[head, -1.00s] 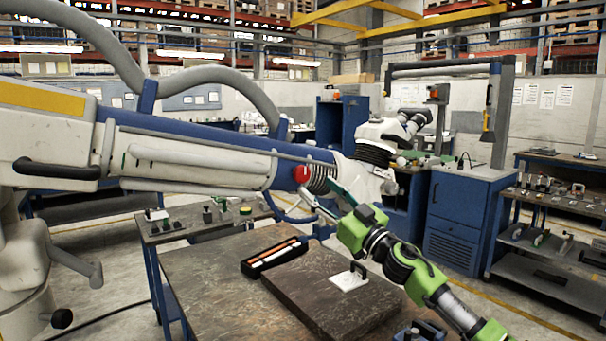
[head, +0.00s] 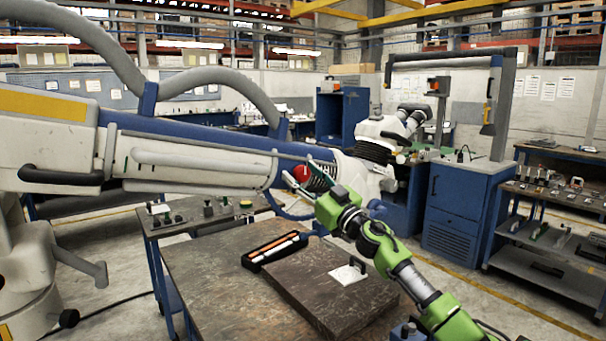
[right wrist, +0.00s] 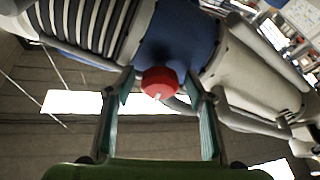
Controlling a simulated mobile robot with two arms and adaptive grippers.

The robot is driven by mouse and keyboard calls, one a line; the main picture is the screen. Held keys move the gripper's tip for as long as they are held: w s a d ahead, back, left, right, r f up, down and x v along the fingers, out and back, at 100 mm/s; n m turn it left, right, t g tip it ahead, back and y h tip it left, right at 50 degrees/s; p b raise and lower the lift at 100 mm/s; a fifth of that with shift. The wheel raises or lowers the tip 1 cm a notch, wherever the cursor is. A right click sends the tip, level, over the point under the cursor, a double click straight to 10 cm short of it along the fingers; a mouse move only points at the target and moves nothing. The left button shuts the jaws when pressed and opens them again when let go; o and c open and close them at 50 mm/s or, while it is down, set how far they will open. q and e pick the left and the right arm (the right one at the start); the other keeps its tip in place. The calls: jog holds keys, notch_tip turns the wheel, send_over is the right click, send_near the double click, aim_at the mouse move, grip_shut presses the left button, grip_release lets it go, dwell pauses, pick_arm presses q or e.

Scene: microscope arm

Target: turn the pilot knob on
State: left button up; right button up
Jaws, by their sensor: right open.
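The red pilot knob (head: 301,172) sits on the blue part of the microscope arm (head: 225,138), beside a ribbed grey bellows. It also shows in the right wrist view (right wrist: 159,80), round, with a small white mark at its lower edge. My right gripper (head: 305,178) is open and reaches up to the knob from the lower right. In the right wrist view its two teal fingers (right wrist: 162,92) stand apart on either side of the knob, with a gap on each side. I cannot tell whether the fingertips reach past its face. My left gripper is not in view.
Below is a brown worktable with a dark slab (head: 318,290), a white plate with a handle (head: 346,274) and a black tray (head: 276,250). A thin grey rail runs along the arm near the gripper.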

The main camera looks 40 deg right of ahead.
jog(key=c, duration=1.1)
